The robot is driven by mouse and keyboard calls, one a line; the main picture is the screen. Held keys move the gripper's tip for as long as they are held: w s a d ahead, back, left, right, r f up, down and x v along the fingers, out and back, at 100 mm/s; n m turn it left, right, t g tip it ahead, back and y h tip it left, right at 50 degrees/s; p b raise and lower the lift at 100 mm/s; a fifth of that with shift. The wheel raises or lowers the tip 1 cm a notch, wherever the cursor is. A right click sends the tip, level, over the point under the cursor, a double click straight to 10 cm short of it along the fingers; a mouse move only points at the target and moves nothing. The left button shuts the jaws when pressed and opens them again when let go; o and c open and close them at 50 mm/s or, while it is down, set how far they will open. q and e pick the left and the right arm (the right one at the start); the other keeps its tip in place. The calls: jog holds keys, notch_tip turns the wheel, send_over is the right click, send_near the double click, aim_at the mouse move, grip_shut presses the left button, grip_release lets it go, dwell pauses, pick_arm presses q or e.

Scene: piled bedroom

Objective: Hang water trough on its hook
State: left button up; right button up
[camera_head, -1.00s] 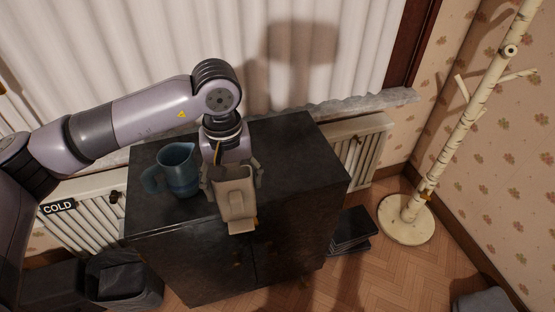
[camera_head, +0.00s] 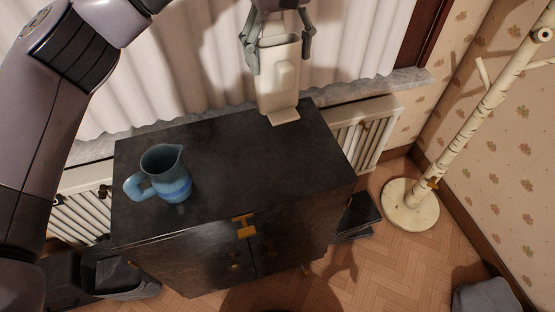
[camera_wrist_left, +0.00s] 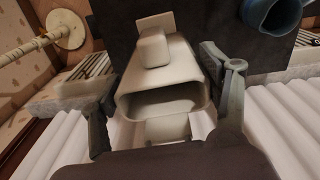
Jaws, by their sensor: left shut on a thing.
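The water trough (camera_head: 280,78) is a cream, open-topped box with a raised block on its front and a flat lip at its bottom. My left gripper (camera_head: 278,42) is around its upper part, shut on it, and holds it upright above the back of the dark cabinet. In the left wrist view the trough (camera_wrist_left: 160,85) is between the fingers, its open mouth facing the camera. I cannot tell which fitting is its hook; a small brass-coloured piece shows at the right radiator (camera_head: 365,128). My right gripper is not in view.
A blue jug (camera_head: 164,176) stands on the left of the cabinet top (camera_head: 235,165). A brass fitting (camera_head: 244,226) is at the cabinet's front edge. A birch coat stand (camera_head: 465,135) is at the right. White curtains hang behind. The cabinet top right of the jug is clear.

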pick_arm(q)
notch_tip(320, 180, down, 20)
jog(key=p, duration=0.2)
jog(key=shift+r, duration=0.15)
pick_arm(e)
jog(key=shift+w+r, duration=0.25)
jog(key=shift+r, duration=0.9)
pick_arm(q)
jog(key=shift+w, duration=0.1)
jog(key=shift+f, duration=0.2)
jog(key=o, duration=2)
jog(key=shift+c, duration=0.2)
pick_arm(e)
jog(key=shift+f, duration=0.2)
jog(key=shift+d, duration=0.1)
